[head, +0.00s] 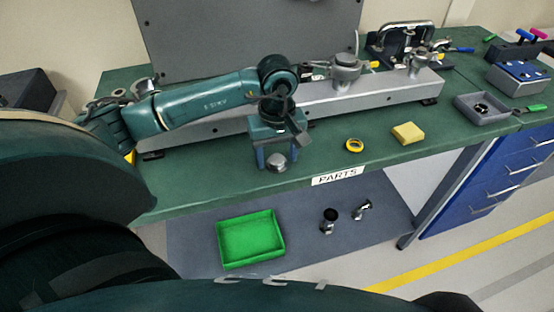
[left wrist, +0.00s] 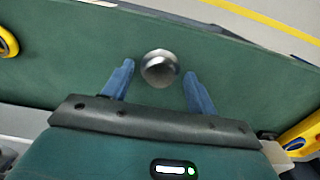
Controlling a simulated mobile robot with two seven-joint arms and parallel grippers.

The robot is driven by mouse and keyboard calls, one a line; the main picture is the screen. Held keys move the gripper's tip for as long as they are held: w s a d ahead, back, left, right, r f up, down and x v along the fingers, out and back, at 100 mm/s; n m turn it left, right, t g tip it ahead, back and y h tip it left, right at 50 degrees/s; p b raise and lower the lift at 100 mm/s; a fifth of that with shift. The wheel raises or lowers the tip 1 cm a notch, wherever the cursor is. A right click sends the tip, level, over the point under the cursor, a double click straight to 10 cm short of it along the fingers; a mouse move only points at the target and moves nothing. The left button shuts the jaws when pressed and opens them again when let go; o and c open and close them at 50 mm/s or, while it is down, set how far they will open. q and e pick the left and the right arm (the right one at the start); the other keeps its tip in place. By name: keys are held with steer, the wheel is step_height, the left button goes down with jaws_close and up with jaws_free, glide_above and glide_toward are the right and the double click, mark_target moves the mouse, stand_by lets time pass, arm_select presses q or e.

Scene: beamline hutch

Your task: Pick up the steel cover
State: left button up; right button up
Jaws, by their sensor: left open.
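The steel cover (head: 277,163) is a small shiny round dome on the green bench top near its front edge, left of the PARTS label. In the left wrist view the cover (left wrist: 160,68) sits between the two blue fingers, with a visible gap on each side. My left gripper (head: 275,153) is open, pointing down over the cover. Its fingers also show in the left wrist view (left wrist: 159,74), and they do not touch the cover there. My right gripper is not in view.
A long grey rail (head: 330,105) with metal mounts runs behind the gripper. A yellow ring (head: 354,146) and a yellow block (head: 407,133) lie to the right. A grey tray (head: 462,108) stands farther right. Below the bench are a green tray (head: 277,231) and small metal parts.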

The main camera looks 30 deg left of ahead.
arm_select(q)
steer(key=c, duration=0.8)
steer(key=shift+r, duration=0.1)
